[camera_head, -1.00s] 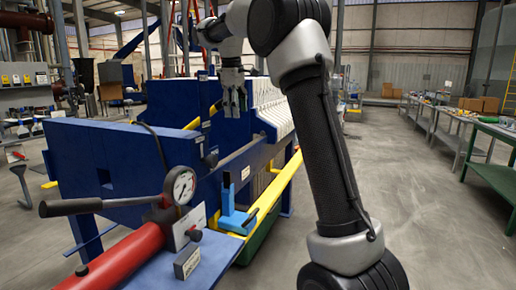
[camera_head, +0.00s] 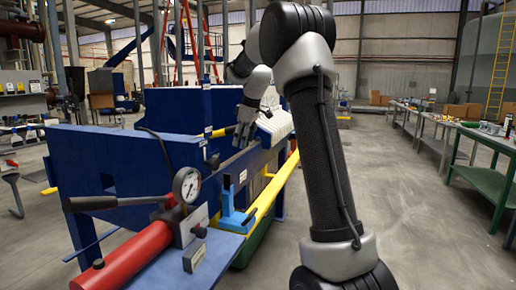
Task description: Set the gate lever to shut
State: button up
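I cannot tell for sure which part is the gate lever. A light blue upright handle (camera_head: 227,192) stands on a light blue block (camera_head: 237,220) at the near end of the yellow rail. A small dark knob (camera_head: 213,160) sits on the side of the blue press frame (camera_head: 125,160). My gripper (camera_head: 243,140) points down beside the blue side beam, beyond the light blue handle and apart from it. Nothing shows held in it. Its fingers are small and angled, so their opening is unclear.
A red cylinder (camera_head: 125,262) with a pressure gauge (camera_head: 187,185) and a black-gripped pump handle (camera_head: 115,202) is at the near left. White filter plates (camera_head: 275,125) stand behind my gripper. Green-framed tables (camera_head: 485,155) line the right. The floor between is clear.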

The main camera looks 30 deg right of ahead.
jog(key=s+r, duration=0.4)
jog(key=r, duration=0.1)
jog(key=s+a+m, duration=0.2)
jog(key=s+a, duration=0.1)
jog(key=s, duration=0.8)
jog(key=s+a+m, duration=0.3)
jog(key=s+a, duration=0.1)
jog(key=s, duration=0.8)
jog(key=shift+a+f, duration=0.3)
jog(key=shift+f, duration=0.1)
